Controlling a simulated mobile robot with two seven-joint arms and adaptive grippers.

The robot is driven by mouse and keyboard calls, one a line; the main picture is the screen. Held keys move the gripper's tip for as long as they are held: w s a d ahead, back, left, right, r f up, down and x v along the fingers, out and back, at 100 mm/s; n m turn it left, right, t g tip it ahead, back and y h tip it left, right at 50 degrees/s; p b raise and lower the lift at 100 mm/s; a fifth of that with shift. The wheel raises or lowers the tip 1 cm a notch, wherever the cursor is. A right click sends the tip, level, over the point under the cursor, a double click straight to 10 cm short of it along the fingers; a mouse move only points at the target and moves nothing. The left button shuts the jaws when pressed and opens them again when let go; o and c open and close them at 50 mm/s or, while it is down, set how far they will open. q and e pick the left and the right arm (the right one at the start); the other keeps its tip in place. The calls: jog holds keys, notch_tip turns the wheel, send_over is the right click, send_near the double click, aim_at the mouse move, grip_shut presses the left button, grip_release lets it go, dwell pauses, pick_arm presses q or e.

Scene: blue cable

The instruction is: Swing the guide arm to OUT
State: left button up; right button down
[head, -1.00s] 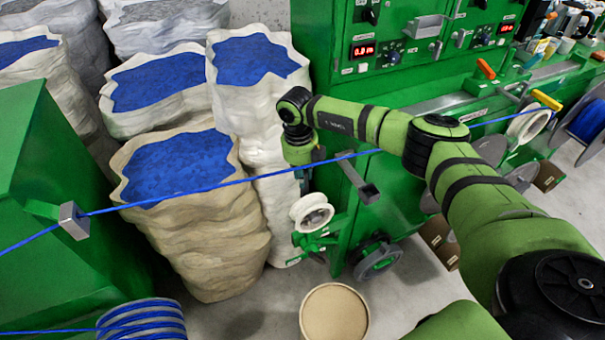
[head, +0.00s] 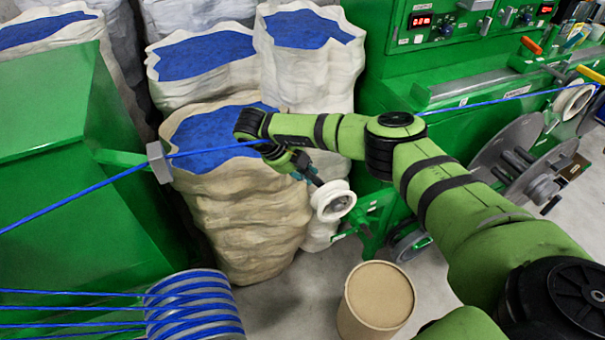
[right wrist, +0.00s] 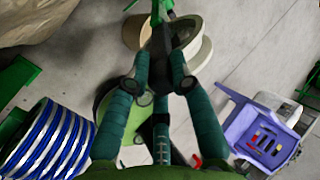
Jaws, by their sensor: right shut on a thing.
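The guide arm carries a white roller (head: 332,201) in the head view, in front of the green machine, with a green bracket (head: 372,212) just right of it. My right gripper (head: 306,168) comes down at the roller's upper left. In the right wrist view its teal fingers (right wrist: 162,68) close together on a dark handle piece (right wrist: 162,34), which I take to be the guide arm's grip. The hold itself is partly hidden by the fingers. No OUT mark can be read. My left gripper is not in view.
A blue cable (head: 80,193) runs through a grey guide block (head: 159,162) and passes behind my right arm. A tan sack (head: 247,215) stands close by. A cardboard drum (head: 377,298) stands below the roller. A blue-striped spool (head: 194,305) is at lower left; a purple stool (right wrist: 240,118) shows in the wrist view.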

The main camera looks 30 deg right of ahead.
jog(key=shift+s+a+f, duration=0.15)
jog(key=shift+s+f, duration=0.1)
jog(key=shift+f, duration=0.1)
jog(key=c, duration=1.2)
grip_release()
jog(key=shift+o, duration=0.2)
jog(key=shift+w+r, duration=0.1)
jog(key=shift+r, duration=0.15)
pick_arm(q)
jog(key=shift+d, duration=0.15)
pick_arm(e)
jog(key=v, duration=1.2)
jog(key=shift+f, duration=0.1)
